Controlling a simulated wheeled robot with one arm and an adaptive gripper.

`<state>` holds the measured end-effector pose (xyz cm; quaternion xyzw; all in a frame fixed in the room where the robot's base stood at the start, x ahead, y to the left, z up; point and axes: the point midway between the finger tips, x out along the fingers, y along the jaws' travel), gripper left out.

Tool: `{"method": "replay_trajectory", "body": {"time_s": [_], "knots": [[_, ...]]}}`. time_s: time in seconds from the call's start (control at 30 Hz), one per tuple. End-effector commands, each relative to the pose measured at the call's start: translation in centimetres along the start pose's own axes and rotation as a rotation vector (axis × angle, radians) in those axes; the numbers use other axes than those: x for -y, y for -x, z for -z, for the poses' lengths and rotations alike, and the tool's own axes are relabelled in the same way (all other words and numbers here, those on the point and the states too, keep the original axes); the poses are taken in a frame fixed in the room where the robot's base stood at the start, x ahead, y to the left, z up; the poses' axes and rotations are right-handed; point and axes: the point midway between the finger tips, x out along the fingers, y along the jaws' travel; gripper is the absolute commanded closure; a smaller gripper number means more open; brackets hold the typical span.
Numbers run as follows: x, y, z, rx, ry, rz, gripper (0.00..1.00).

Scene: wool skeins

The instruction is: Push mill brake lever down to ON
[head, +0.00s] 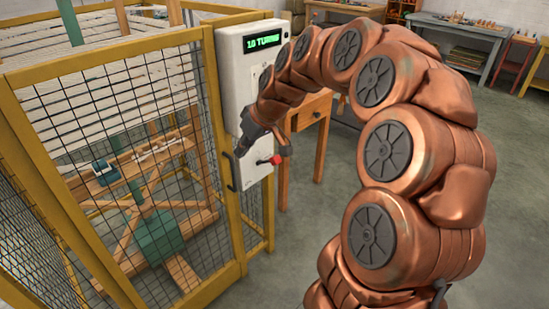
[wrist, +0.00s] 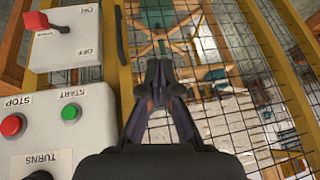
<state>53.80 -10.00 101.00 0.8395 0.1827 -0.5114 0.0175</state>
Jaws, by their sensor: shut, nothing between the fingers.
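The brake lever (wrist: 36,20) has a red handle and a thin grey arm on a pale plate (wrist: 82,40) marked ON and OFF, upside down in the wrist view. Its arm points roughly sideways, with the handle a little towards the ON side of the pivot. The red lever also shows in the head view (head: 275,160), low on the white panel. My gripper (wrist: 160,82) is shut and empty. It is in front of the yellow-framed mesh cage, beside the lever plate and apart from the handle. In the head view my gripper (head: 241,149) is left of the lever.
A black bar handle (wrist: 121,35) on the cage frame is close to my fingers. The control box (wrist: 60,125) has red STOP and green START buttons and a TURNS knob. A display (head: 262,41) reads 10 TURNS. An orange wooden table (head: 310,113) stands behind the panel.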

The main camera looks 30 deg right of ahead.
Motion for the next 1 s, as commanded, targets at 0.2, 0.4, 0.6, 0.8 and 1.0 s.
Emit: {"method": "replay_trajectory", "body": {"time_s": [0.2, 0.4, 0.6, 0.8, 1.0], "knots": [[-12.0, -1.7, 1.5, -0.144, 0.000, -0.095, 1.00], [-18.7, -1.6, 1.0, -0.205, 0.001, -0.169, 1.00], [-20.4, -1.4, 0.8, -0.220, 0.004, -0.191, 1.00], [-20.3, -1.3, 0.8, -0.219, 0.004, -0.191, 1.00], [-20.4, -1.9, 1.0, -0.218, 0.004, -0.190, 1.00]]}}
